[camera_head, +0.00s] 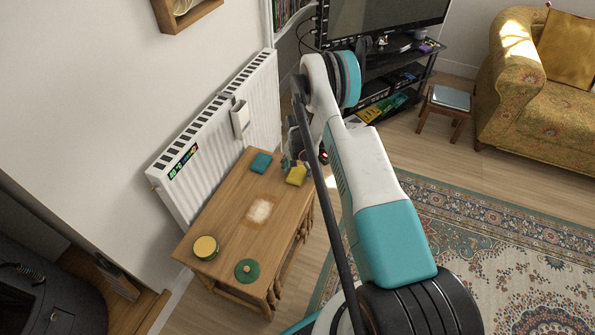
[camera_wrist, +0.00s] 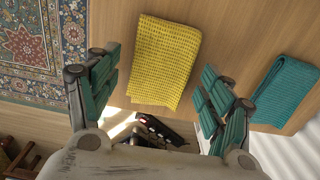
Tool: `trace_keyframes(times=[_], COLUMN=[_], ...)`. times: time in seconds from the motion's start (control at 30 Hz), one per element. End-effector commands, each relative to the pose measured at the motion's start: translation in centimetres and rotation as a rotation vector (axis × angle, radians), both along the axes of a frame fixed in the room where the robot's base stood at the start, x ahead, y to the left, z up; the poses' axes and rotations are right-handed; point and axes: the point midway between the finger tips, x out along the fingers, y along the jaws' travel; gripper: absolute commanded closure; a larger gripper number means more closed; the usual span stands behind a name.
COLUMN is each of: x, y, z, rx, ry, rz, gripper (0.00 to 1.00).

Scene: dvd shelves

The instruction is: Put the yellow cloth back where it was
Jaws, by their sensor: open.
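The yellow cloth (camera_head: 296,175) lies folded on the far end of the wooden table, near its right edge. In the wrist view the yellow cloth (camera_wrist: 165,62) lies flat with a waffle texture, between and beyond my fingers. My gripper (camera_wrist: 160,85) is open and empty, with its teal-padded fingers spread apart. In the head view my gripper (camera_head: 292,163) is at the table's far end beside the cloth, partly hidden by my arm. I cannot tell whether a finger touches the cloth.
A teal cloth (camera_head: 261,163) lies left of the yellow one; it also shows in the wrist view (camera_wrist: 286,90). The table (camera_head: 225,228) has a pale patch (camera_head: 260,210), a yellow-topped round tin (camera_head: 205,247) and a green round item (camera_head: 247,270). A radiator (camera_head: 215,135) stands along the wall.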

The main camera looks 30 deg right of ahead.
Motion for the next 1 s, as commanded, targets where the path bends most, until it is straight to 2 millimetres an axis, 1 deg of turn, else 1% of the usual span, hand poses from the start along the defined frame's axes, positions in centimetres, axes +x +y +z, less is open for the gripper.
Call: trace_keyframes(times=[0.03, 0.4, 0.53, 0.77, 0.87, 0.97, 1.0], x=[0.0, 0.0, 0.0, 0.2, 0.5, 0.8, 0.8], y=[0.0, 0.0, 0.0, 0.2, 0.6, 1.5, 1.9], z=[1.0, 8.5, 10.3, 12.3, 14.5, 18.2, 20.0], rx=[0.000, 0.000, 0.000, -0.001, -0.005, -0.013, -0.016], ry=[0.000, 0.000, 0.000, -0.003, -0.018, -0.043, -0.055], rz=[0.000, 0.000, 0.000, 0.006, 0.027, 0.066, 0.084], gripper=[0.26, 0.26, 0.26, 0.26, 0.26, 0.26, 0.26])
